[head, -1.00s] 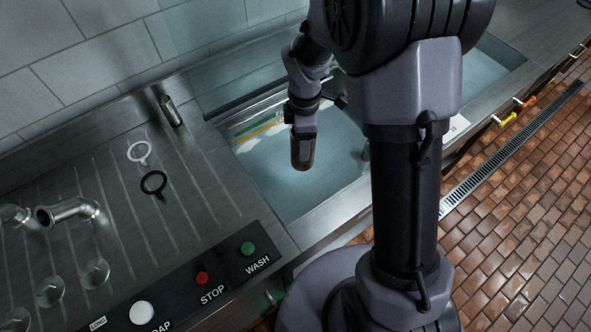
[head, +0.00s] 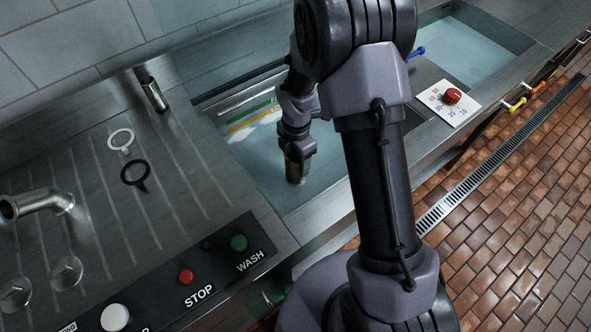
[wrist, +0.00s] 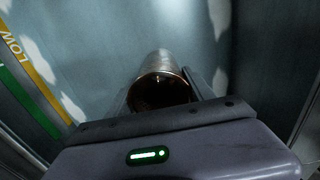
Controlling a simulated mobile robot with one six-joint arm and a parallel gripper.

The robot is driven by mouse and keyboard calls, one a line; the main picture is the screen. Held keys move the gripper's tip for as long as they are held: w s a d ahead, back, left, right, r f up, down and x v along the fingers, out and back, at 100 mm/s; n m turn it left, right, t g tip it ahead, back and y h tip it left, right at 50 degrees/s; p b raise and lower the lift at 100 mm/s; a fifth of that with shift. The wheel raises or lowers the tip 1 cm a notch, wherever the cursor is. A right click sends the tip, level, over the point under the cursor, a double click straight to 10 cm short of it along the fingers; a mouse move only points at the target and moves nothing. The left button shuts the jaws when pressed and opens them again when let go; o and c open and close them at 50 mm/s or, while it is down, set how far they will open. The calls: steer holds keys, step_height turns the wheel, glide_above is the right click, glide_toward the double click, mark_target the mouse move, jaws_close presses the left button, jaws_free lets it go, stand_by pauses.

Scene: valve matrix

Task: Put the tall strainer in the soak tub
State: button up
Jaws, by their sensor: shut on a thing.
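The tall strainer (head: 294,171) is a metallic cylinder with a coppery tint, gripped by my gripper (head: 296,152) and pointing down. In the wrist view the strainer (wrist: 160,75) sits between the two fingers of my gripper (wrist: 160,95), with its round open end and dark inside facing the camera. The tub (head: 262,168) below it holds pale blue water and has green and yellow level bands on its far wall. The strainer is over or in this tub; I cannot tell whether its lower end touches the water or the bottom.
A steel drainboard (head: 90,200) with a white ring (head: 120,139) and a black ring (head: 135,173) lies left. A panel carries a red STOP button (head: 186,276) and a green WASH button (head: 238,242). A second basin (head: 465,50) and a red dial (head: 452,96) are right.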

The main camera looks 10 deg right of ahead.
step_height(320, 180, down, 4)
steer(key=shift+r+b, duration=0.2)
steer(key=shift+b, duration=0.3)
steer(key=shift+f, duration=0.2)
steer(key=o, duration=1.6)
steer(key=shift+c, duration=0.2)
